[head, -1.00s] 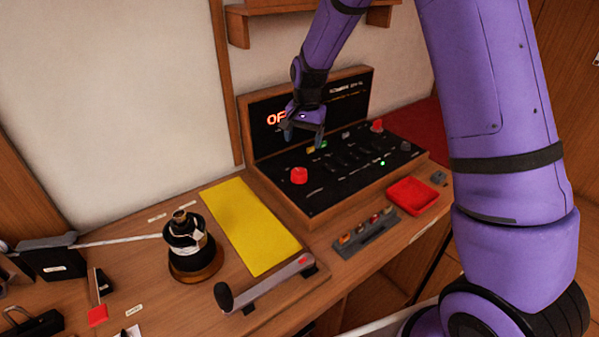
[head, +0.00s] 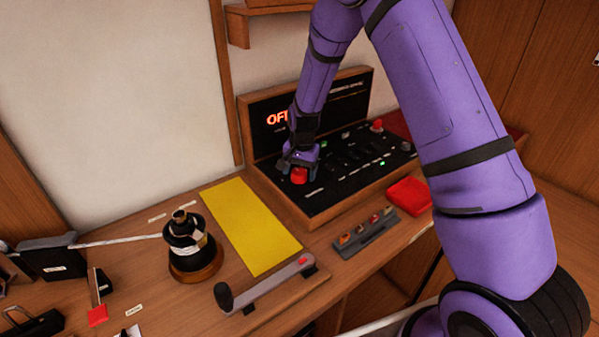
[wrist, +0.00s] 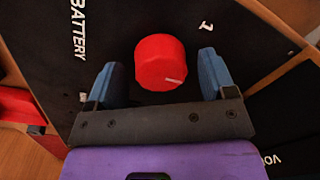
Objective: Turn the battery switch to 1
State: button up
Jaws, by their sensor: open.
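The battery switch is a round red knob (head: 299,175) at the near left of the black control panel (head: 330,205). In the wrist view the knob (wrist: 161,62) has a pale pointer line at its lower right, and the word BATTERY is printed to its left. A "1" mark is at the knob's upper right. The pointer is not on the "1". My gripper (head: 298,163) is at the knob, and its blue fingers (wrist: 158,80) are open on either side of it, with small gaps visible. The display behind is partly hidden by my arm and begins "OF".
A second red knob (head: 377,125) stands at the panel's far right. In front are a red tray (head: 410,195) and a grey holder (head: 365,233). A yellow mat (head: 250,226), a crank lever (head: 265,284) and a dark winch (head: 188,246) lie to the left.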

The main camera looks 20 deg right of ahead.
jog(key=shift+f, duration=0.2)
jog(key=c, duration=0.9)
jog(key=n, duration=0.5)
jog(key=shift+n, duration=0.3)
jog(key=n, duration=0.6)
jog(key=shift+g, duration=0.3)
jog(key=shift+n, duration=0.3)
